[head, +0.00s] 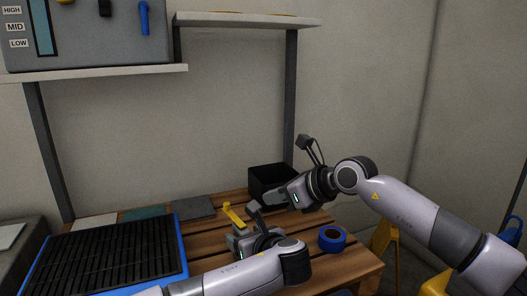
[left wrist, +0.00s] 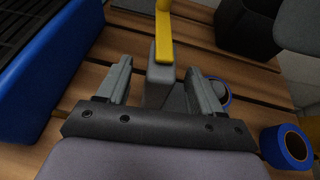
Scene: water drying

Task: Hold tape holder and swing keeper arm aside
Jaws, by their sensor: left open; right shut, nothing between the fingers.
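The tape holder has a grey upright block (left wrist: 160,82) topped by a yellow keeper arm (left wrist: 164,35). The keeper arm also shows in the head view (head: 233,214), sloping. My left gripper (left wrist: 161,86) is open, with one finger on each side of the grey block; I cannot tell whether they touch it. Part of a blue ring with a grey hub (left wrist: 221,90) shows behind its right finger. In the head view my left gripper (head: 246,226) hides most of the holder. My right gripper (head: 262,201) is shut and empty, right of the keeper arm and above the table.
A blue tape roll (head: 332,238) lies on the slatted wooden table (head: 345,262) at right. A black bin (head: 264,177) stands behind my right gripper. A blue-framed black rack (head: 105,255) is at left. Flat grey and teal pads (head: 146,213) lie along the back. A shelf (head: 245,19) hangs above.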

